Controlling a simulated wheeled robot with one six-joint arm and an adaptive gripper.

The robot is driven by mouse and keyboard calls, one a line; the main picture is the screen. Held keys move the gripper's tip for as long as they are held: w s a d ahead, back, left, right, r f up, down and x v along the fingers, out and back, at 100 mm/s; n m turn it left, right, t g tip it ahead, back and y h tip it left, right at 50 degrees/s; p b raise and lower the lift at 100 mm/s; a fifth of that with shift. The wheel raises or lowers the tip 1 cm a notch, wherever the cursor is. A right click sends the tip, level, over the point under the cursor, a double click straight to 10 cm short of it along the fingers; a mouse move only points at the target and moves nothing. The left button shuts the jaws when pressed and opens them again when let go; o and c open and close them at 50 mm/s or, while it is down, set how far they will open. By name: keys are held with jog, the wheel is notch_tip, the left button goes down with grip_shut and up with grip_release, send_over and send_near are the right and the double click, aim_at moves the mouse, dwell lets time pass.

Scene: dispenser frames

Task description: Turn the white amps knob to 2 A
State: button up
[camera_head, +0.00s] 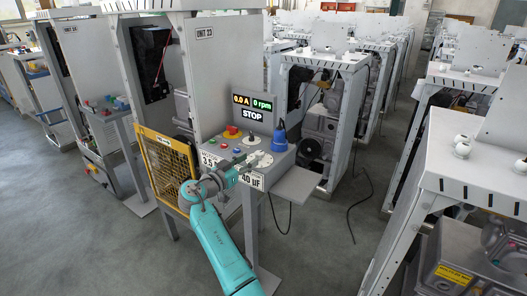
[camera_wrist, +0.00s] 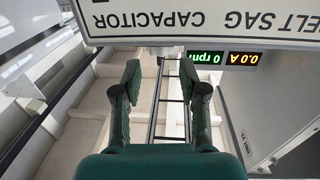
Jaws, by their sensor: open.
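The control panel (camera_head: 224,160) of the unit marked UNIT 23 carries several buttons and dials. A small white round knob (camera_head: 251,140) shows on it; a larger pale dial (camera_head: 263,158) lies right of my gripper. I cannot tell for sure which is the amps knob. The display (camera_head: 252,106) reads 0.0 A, 0 rpm and STOP. My gripper (camera_head: 248,166) is low over the panel's front edge. In the wrist view its two dark green fingers (camera_wrist: 162,85) are spread apart with nothing between them. No knob shows clearly in that view.
A blue plug-like part (camera_head: 279,140) stands at the panel's right. A grey side shelf (camera_head: 297,186) juts out there. A yellow mesh guard (camera_head: 168,168) is on the left. In the wrist view an upside-down BELT SAG CAPACITOR plate (camera_wrist: 200,22) fills the top. Open floor (camera_head: 335,235) lies right.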

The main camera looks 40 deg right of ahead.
jog(key=x, duration=0.9)
grip_shut()
jog(key=shift+f, duration=0.1)
